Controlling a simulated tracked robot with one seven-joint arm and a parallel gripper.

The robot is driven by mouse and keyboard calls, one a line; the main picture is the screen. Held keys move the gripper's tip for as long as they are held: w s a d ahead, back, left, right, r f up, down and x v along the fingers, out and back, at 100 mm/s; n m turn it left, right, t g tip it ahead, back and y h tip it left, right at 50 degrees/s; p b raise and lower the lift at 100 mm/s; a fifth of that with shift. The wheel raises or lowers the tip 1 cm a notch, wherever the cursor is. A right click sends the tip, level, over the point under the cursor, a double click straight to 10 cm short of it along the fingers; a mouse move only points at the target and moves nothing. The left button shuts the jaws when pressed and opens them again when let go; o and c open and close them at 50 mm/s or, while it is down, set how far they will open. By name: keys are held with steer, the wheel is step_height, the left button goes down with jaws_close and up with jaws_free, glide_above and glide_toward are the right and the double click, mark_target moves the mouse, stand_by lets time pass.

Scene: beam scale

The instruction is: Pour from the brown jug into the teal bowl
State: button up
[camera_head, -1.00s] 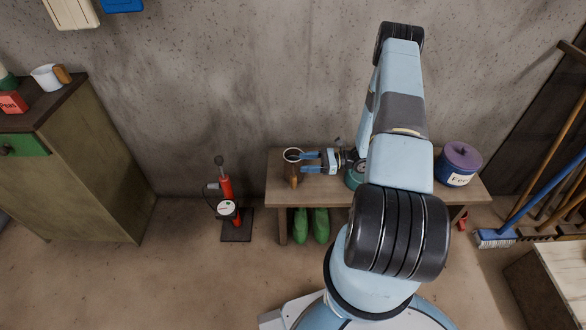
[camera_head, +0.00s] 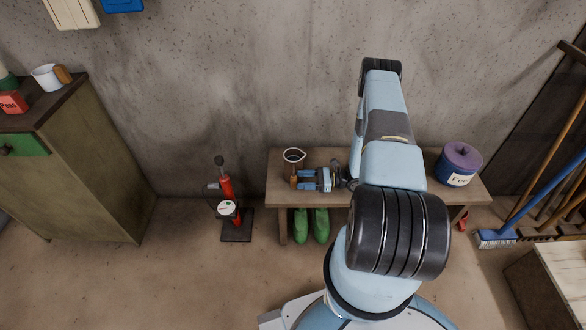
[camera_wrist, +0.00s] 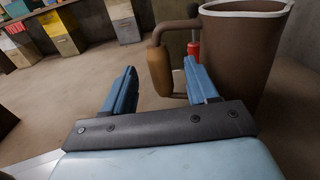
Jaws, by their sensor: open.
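The brown jug (camera_head: 294,155) stands upright near the left end of the bench, with a pale rim. Its tan handle (camera_head: 293,181) points toward the front. In the wrist view the jug (camera_wrist: 240,50) is at the upper right, its handle (camera_wrist: 160,72) left of the body. My gripper (camera_head: 301,180) is open, with its blue fingers pointing left at the handle. In the wrist view the handle appears between the fingertips of my gripper (camera_wrist: 160,66); I cannot tell whether they touch it. The teal bowl is hidden behind my arm.
The wooden bench (camera_head: 420,190) stands against the concrete wall. A blue pot with a purple lid (camera_head: 460,163) is on its right end. Green boots (camera_head: 310,225) are below it. A red pump (camera_head: 227,193) stands on the floor to the left.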

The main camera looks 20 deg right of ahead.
steer(key=shift+x, duration=3.1)
steer(key=shift+c, duration=0.4)
jaws_close()
